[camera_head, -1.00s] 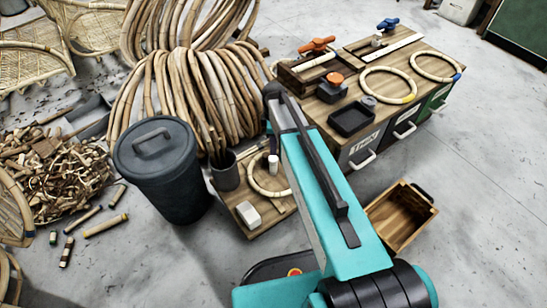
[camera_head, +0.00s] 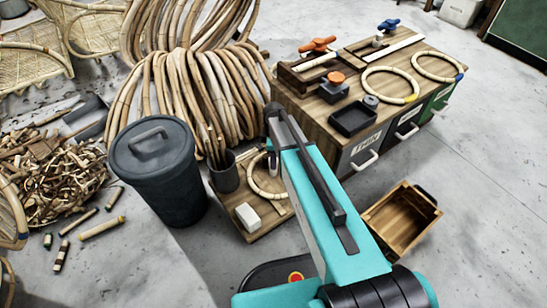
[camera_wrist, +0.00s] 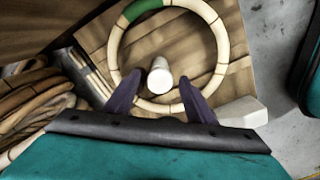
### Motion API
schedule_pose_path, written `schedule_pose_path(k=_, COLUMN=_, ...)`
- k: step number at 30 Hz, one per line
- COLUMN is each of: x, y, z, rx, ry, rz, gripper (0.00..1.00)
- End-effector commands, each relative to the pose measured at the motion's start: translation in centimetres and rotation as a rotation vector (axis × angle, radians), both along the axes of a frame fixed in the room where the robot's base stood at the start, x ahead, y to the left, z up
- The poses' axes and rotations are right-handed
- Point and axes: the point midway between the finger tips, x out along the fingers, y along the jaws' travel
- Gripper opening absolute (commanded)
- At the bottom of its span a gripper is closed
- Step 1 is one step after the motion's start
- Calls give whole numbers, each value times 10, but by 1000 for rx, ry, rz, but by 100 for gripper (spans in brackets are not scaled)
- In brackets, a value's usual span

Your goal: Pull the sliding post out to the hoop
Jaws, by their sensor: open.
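The white post (camera_wrist: 159,78) stands inside the pale rattan hoop (camera_wrist: 116,50), which has a green band, in the wrist view. Hoop and post are on a small wooden board (camera_wrist: 240,85). My gripper (camera_wrist: 160,82) is open, its two dark fingers on either side of the post, with a visible gap on each side. The wrist view looks down from above, so the height of the fingertips is hard to judge. In the head view the hoop (camera_head: 258,191) lies on the board (camera_head: 268,226); my arm covers part of both, and the post is mostly hidden by my gripper.
A white block (camera_head: 248,217) sits on the board's front corner. A dark cup of sticks (camera_head: 224,178) and a grey lidded bin (camera_head: 160,180) stand to the left. A wooden cabinet (camera_head: 310,110) with more hoops is behind right; an open crate (camera_head: 402,218) is on the floor.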

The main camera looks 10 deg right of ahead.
Motion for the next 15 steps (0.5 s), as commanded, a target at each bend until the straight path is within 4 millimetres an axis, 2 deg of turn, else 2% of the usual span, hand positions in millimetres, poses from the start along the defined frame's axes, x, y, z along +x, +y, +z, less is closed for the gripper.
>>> schedule_pose_path(k=2, x=0, y=0, z=0, rx=0, ry=0, rz=0, gripper=50)
schedule_pose_path(k=11, x=0, y=0, z=0, rx=0, ry=0, rz=0, gripper=1)
schedule_pose_path(k=15, x=0, y=0, z=0, rx=0, ry=0, rz=0, gripper=0)
